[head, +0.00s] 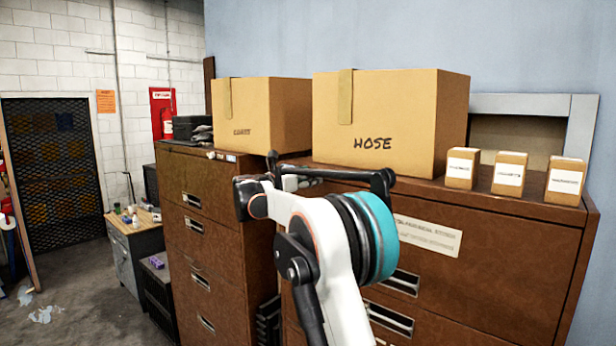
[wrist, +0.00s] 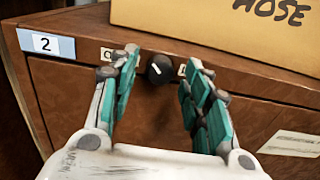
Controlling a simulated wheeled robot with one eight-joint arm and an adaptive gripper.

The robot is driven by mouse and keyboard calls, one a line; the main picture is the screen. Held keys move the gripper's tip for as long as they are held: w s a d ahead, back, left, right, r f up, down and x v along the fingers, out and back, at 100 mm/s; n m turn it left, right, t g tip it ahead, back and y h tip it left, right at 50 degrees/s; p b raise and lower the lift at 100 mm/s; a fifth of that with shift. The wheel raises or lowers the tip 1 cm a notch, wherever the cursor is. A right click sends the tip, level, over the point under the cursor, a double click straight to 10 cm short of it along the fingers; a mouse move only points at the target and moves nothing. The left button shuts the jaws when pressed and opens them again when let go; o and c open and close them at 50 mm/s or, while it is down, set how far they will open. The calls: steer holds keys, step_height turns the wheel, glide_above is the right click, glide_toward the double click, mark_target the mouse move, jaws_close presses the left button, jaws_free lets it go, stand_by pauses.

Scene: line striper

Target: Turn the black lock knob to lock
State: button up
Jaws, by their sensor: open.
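The black lock knob (wrist: 158,71) sits on the upper front of a brown cabinet, in the wrist view. It carries a short white mark that looks slanted. My gripper (wrist: 161,62) is open, with one teal-padded finger to each side of the knob. A gap shows between the knob and each finger; whether the tips reach level with it in depth I cannot tell. In the head view my arm hides the knob.
The HOSE box stands just above the knob. A "2" label (wrist: 45,43) is at the left in the wrist view.

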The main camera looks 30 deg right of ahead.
steer(key=shift+c, duration=0.3)
jaws_close()
steer(key=shift+m+y+b, duration=0.3)
steer(key=shift+m+b, duration=1.25)
steer(key=shift+m, duration=7.25)
